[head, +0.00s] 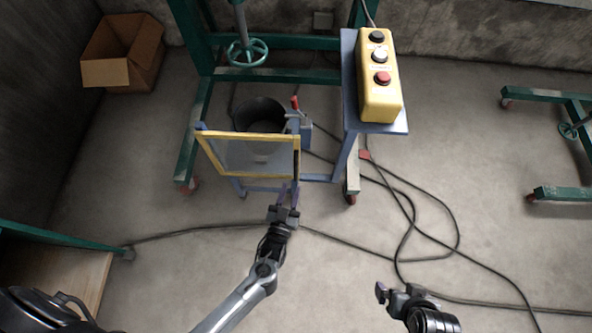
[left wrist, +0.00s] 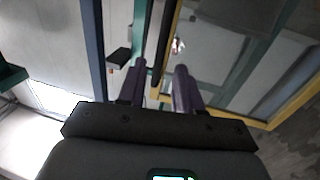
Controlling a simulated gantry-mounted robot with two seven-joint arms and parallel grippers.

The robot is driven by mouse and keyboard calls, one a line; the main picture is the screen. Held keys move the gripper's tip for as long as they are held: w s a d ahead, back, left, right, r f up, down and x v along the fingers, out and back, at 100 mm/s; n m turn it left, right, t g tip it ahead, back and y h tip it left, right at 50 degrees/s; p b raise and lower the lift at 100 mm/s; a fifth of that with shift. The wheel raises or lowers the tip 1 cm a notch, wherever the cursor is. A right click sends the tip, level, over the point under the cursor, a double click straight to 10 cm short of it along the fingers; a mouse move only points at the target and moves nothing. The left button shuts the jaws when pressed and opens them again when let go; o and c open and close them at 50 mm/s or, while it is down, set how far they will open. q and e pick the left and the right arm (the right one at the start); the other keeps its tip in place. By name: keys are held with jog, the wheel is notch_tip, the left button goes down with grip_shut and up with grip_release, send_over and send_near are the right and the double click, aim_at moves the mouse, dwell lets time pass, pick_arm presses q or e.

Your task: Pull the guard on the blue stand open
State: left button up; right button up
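The guard (head: 204,140) is a clear panel in a yellow frame on the front of the blue stand (head: 318,178). A dark bucket (head: 262,112) stands behind it. In the left wrist view the guard's yellow frame (left wrist: 285,112) runs along the right, with a dark upright bar (left wrist: 158,62) near its edge. My left gripper (head: 289,192) is at the guard's lower right corner. Its fingers (left wrist: 160,88) are apart, with the dark bar appearing between them; I cannot tell whether they touch it. My right gripper (head: 393,291) is low at the right, away from the stand; its fingers look spread and empty.
A yellow button box (head: 380,98) with black, white and red buttons sits on a blue post at the right. Green wheeled frames (head: 200,125) stand behind. Cables (head: 410,225) cross the floor. A cardboard box (head: 122,55) stands at the back left. Floor in front is otherwise clear.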

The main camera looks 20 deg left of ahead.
aim_at(295, 173)
pick_arm(q)
jog(key=w+b, duration=0.1)
jog(key=w, duration=0.1)
jog(key=w+a+b, duration=0.1)
jog(key=w, duration=0.2)
jog(key=shift+w+f, duration=0.1)
jog(key=shift+w, duration=0.25)
jog(key=shift+w+a, duration=0.15)
jog(key=shift+w, duration=0.85)
grip_shut()
